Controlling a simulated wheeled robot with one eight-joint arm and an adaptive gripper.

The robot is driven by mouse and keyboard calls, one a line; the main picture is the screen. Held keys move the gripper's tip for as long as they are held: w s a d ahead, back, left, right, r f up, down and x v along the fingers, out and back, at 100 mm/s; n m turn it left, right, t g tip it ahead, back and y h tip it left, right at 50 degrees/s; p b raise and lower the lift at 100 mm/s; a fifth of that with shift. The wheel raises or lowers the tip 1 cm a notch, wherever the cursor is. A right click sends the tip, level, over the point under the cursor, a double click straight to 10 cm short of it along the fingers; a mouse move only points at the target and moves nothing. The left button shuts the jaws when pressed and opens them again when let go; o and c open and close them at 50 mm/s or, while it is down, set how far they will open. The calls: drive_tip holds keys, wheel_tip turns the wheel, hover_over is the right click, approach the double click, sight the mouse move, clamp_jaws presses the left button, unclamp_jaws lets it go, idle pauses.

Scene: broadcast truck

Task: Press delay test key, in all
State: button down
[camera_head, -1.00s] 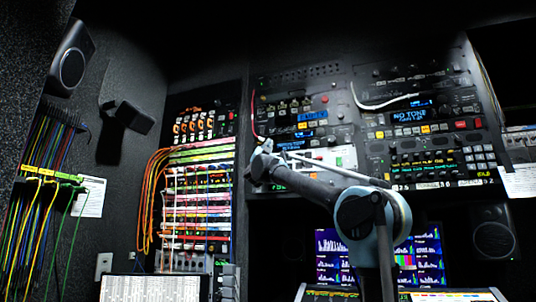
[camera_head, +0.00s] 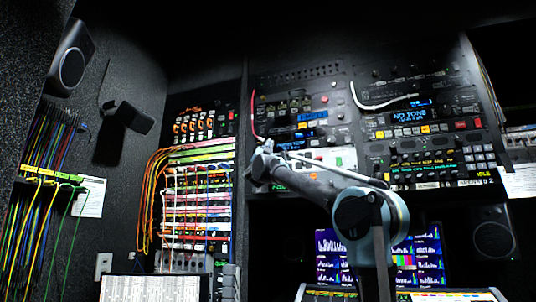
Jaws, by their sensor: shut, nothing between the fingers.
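The equipment rack (camera_head: 350,110) fills the upper middle and right, with several small lit keys and displays. One blue display (camera_head: 410,115) reads "NO TONE". Yellow, orange and red keys (camera_head: 425,129) sit in a row under it. The key labels are too small to read, so I cannot tell which is the delay test key. My arm rises from the bottom and reaches up and left across the rack's lower part. My gripper (camera_head: 267,149) is at its far end, small and dark, in front of the rack's lower left. It looks shut and empty. I cannot tell whether it touches the panel.
A patch bay (camera_head: 200,190) with orange and coloured cables stands left of the rack. A white cable (camera_head: 385,103) crosses the rack's upper panel. Monitors (camera_head: 335,256) glow below my arm. A white sheet (camera_head: 520,180) hangs at the right.

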drive_tip(key=shift+w, duration=0.15)
idle(0.6)
drive_tip(key=shift+s+a, duration=0.2)
drive_tip(key=shift+s, duration=0.5)
drive_tip(key=s, duration=0.1)
drive_tip(key=s+a, duration=0.1)
drive_tip(key=s, duration=0.2)
drive_tip(key=shift+s+a, duration=0.35)
drive_tip(key=shift+s, duration=0.1)
idle(0.7)
